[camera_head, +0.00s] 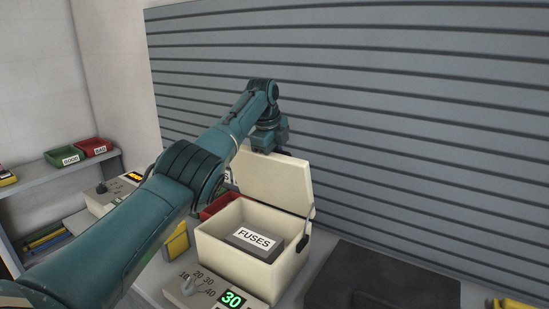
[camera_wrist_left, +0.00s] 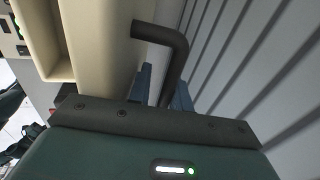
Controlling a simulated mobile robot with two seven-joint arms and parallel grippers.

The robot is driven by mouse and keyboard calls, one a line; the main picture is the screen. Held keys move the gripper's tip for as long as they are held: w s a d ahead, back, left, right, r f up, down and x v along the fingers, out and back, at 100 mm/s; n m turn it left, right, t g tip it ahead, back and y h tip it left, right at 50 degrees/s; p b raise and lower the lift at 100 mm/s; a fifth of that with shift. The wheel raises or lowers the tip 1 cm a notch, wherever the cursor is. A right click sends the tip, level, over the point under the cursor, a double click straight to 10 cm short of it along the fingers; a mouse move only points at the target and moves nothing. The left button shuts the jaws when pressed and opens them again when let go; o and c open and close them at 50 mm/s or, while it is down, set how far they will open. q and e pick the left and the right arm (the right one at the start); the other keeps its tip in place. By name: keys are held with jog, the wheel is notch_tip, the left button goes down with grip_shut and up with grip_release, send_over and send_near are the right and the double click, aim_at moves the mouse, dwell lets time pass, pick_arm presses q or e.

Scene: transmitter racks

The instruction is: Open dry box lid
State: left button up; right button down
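The cream dry box (camera_head: 228,262) stands on the bench in the head view. Its lid (camera_head: 278,180) is raised, standing roughly upright at the back with the inside showing. A dark box labelled FUSES (camera_head: 240,243) lies inside. My left gripper (camera_head: 277,150) is at the lid's top edge, its fingers hidden there. In the left wrist view, the lid's dark bent handle (camera_wrist_left: 175,50) runs down between the two blue fingers of the left gripper (camera_wrist_left: 163,92). Whether both fingers press on it is unclear. My right gripper is out of view.
A grey slatted wall (camera_head: 400,120) rises close behind the lid. A red bin (camera_head: 213,206) is beside the box, and a panel with a knob and green 30 display (camera_head: 231,299) is in front. A dark mat (camera_head: 385,280) lies to the right. Green and red bins (camera_head: 62,158) sit on the left shelf.

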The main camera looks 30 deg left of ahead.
pick_arm(q)
jog(key=shift+a+r, duration=0.1)
jog(key=shift+r, duration=0.1)
jog(key=b+v, duration=0.1)
jog(key=v, duration=1.2)
jog(key=shift+s+f, duration=0.1)
jog(key=shift+c, duration=0.6)
